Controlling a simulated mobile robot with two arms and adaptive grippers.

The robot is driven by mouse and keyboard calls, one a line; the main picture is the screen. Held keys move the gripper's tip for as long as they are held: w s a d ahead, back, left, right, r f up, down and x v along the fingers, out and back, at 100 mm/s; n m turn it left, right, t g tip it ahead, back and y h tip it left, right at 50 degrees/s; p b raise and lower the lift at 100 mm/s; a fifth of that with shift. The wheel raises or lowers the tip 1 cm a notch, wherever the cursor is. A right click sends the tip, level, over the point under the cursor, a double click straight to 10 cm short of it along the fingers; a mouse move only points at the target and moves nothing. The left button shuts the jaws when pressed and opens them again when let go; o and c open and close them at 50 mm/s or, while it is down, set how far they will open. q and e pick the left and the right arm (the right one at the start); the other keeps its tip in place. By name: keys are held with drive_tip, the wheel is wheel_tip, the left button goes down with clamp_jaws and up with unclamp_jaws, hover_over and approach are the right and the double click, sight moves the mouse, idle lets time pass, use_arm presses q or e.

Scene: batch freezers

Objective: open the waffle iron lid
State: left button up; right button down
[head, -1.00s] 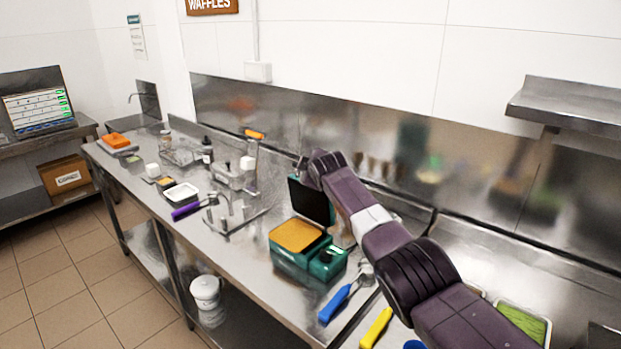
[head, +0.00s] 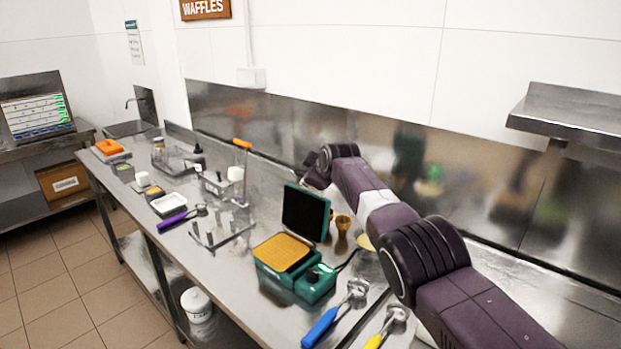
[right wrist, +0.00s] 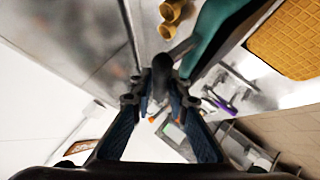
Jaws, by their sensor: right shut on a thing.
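The green waffle iron (head: 312,286) stands on the steel counter with its yellow-orange lower plate (head: 284,252) exposed. Its lid (head: 306,213) stands up at the back, dark inner face toward the front left. My right gripper (head: 312,182) is behind and above the lid's top edge, its fingertips partly hidden in the head view. In the right wrist view, my right gripper (right wrist: 162,88) is shut on the dark lid handle (right wrist: 161,66), beside the green lid (right wrist: 207,38). My left gripper is not in view.
A blue-handled scoop (head: 322,325) and a yellow-handled scoop (head: 380,338) lie in front of the iron. Brown cones (head: 343,224) stand just behind it. A wire frame (head: 218,236) and a white tray (head: 168,204) lie to the left. The steel backsplash (head: 420,190) is close behind my arm.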

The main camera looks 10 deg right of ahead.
drive_tip(key=c, duration=2)
unclamp_jaws()
drive_tip(key=shift+a, duration=0.1)
drive_tip(key=shift+o, duration=0.2)
drive_tip(key=shift+s+r, duration=0.1)
drive_tip(key=shift+s+d+r, duration=0.2)
drive_tip(key=v, duration=0.6)
drive_tip(key=shift+s, duration=0.35)
